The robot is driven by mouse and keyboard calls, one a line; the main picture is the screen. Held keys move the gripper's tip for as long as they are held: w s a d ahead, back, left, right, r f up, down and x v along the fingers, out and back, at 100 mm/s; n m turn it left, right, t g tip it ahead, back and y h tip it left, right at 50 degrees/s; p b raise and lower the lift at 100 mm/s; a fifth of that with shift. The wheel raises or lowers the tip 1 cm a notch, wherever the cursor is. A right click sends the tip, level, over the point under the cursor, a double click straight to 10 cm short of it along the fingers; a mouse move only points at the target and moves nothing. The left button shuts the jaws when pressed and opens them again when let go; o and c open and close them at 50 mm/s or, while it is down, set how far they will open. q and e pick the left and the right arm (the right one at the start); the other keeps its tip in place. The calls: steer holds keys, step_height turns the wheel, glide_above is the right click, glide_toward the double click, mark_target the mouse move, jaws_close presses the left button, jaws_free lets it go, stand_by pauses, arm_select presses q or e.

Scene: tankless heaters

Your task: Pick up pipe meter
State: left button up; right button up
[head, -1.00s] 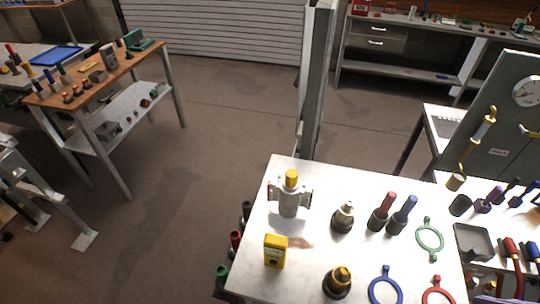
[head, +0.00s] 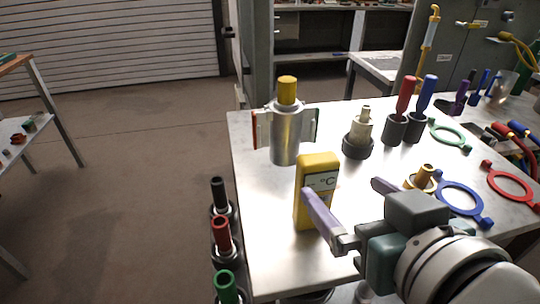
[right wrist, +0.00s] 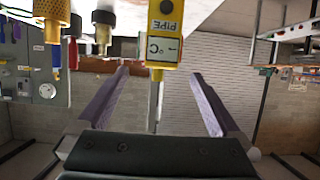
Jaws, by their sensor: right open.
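The pipe meter (head: 318,172) is a yellow box with a small °C display, standing upright on the metal table (head: 255,215). My right gripper (head: 347,200) is open and empty, close to the meter; its left finger overlaps the meter's lower front in the head view. In the right wrist view the meter (right wrist: 164,38), marked PIPE, appears upside down, just beyond and between the two open fingertips (right wrist: 160,75). I cannot tell if a finger touches it. My left gripper is not in view.
A silver cylinder with a yellow cap (head: 286,130) stands behind the meter. A beige-topped fitting (head: 360,135) and red and blue handled tools (head: 405,95) stand farther right. Blue (head: 460,198) and red (head: 510,184) rings lie at the right. Coloured fittings (head: 221,235) line the table's left side.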

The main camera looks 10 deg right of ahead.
mark_target(322, 170)
steer(key=x, duration=0.4)
steer(key=shift+w, duration=0.15)
steer(key=shift+b+x, duration=0.4)
steer(key=shift+x, duration=2.55)
steer(key=shift+a+r, duration=0.15)
steer(key=shift+c, duration=0.4)
jaws_close()
